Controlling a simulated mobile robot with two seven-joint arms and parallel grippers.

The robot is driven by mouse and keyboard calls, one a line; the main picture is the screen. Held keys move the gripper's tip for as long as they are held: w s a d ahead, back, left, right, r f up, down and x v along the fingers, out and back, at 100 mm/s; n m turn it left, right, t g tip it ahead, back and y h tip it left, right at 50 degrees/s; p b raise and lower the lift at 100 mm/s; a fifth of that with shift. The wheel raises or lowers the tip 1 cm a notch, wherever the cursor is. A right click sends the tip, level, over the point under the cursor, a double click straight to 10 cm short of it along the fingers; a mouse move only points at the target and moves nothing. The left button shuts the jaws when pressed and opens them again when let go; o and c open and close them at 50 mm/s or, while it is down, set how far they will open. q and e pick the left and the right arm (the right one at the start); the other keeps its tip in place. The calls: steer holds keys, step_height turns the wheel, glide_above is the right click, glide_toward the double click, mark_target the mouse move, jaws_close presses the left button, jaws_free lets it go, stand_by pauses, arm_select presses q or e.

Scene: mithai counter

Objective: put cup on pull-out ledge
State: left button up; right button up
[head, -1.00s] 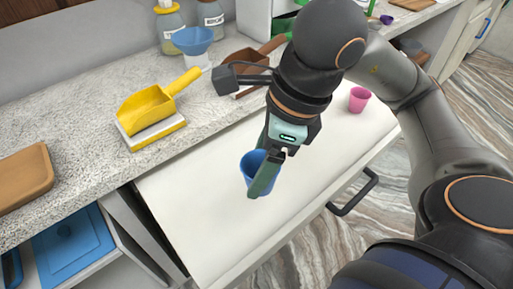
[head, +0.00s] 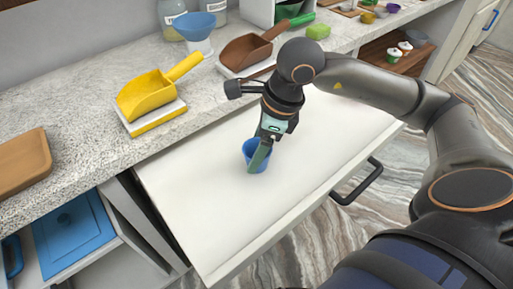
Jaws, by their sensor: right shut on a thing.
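A blue cup (head: 247,152) is upright over the white pull-out ledge (head: 205,195), near its middle. My right gripper (head: 262,154) is shut on the cup's wall, pointing down, with one finger in front of the cup. The cup's base is at or just above the ledge surface; I cannot tell whether it touches. The ledge is pulled out below the speckled counter and has a dark handle (head: 358,184) on its front. My left gripper is not in view.
On the counter (head: 75,135) stand a yellow scoop (head: 146,97), a brown scoop (head: 245,52), a blue funnel (head: 194,26) and a brown tray (head: 22,163). A blue lidded box (head: 72,240) sits on a lower shelf. The ledge's near left part is clear.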

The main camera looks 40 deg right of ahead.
steer(key=shift+f, duration=0.15)
steer(key=o, duration=1.3)
steer(key=shift+c, duration=0.2)
steer(key=shift+r, duration=0.45)
steer(key=p+v, duration=0.2)
steer(key=v, duration=0.9)
steer(key=shift+s+r, duration=0.15)
steer(key=shift+r, duration=0.1)
steer(key=shift+d, duration=0.1)
